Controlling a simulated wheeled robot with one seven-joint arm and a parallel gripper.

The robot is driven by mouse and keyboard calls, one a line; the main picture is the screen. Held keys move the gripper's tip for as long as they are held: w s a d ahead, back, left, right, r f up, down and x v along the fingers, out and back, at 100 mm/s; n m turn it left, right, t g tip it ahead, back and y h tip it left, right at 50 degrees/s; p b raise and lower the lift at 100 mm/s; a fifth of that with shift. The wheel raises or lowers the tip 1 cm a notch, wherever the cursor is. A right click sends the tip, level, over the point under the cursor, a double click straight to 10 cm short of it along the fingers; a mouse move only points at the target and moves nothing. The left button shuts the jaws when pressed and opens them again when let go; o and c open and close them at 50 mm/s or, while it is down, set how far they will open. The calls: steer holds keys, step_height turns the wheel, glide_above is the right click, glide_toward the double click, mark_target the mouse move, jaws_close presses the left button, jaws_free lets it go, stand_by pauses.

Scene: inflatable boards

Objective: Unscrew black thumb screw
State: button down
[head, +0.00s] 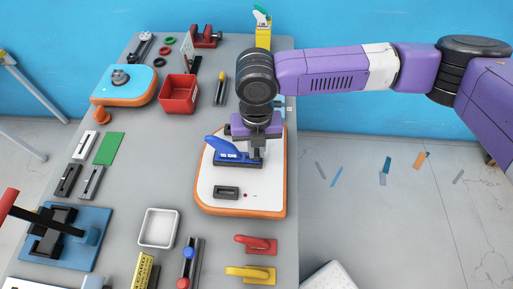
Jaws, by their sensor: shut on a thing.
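My gripper (258,150) points down over the white board with an orange rim (240,203), near the blue fin-shaped part on it. The blue fin (226,150) stands in a dark blue base (232,161) on the board. My gripper is closed at the right end of this base, on something small there. I take it to be the black thumb screw, but it is hidden by the fingers and too small to make out.
A dark rectangular fitting (227,192) sits lower on the white board. A red bin (179,94), a white tray (158,228) and a blue-topped board (124,85) stand to the left. Red (256,244) and yellow (251,273) handled parts lie at the front. Bare grey table shows left of the white board.

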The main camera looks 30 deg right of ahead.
mark_target(257, 152)
steer(key=shift+s+f, duration=0.15)
steer(key=shift+f, duration=0.1)
steer(key=shift+n, duration=1.7)
steer(key=c, duration=1.4)
jaws_free()
steer(key=shift+o, duration=0.2)
steer(key=shift+r, duration=0.1)
steer(key=shift+r, duration=0.1)
step_height(257, 152, up, 5)
steer(key=p, duration=0.3)
steer(key=shift+p, duration=0.3)
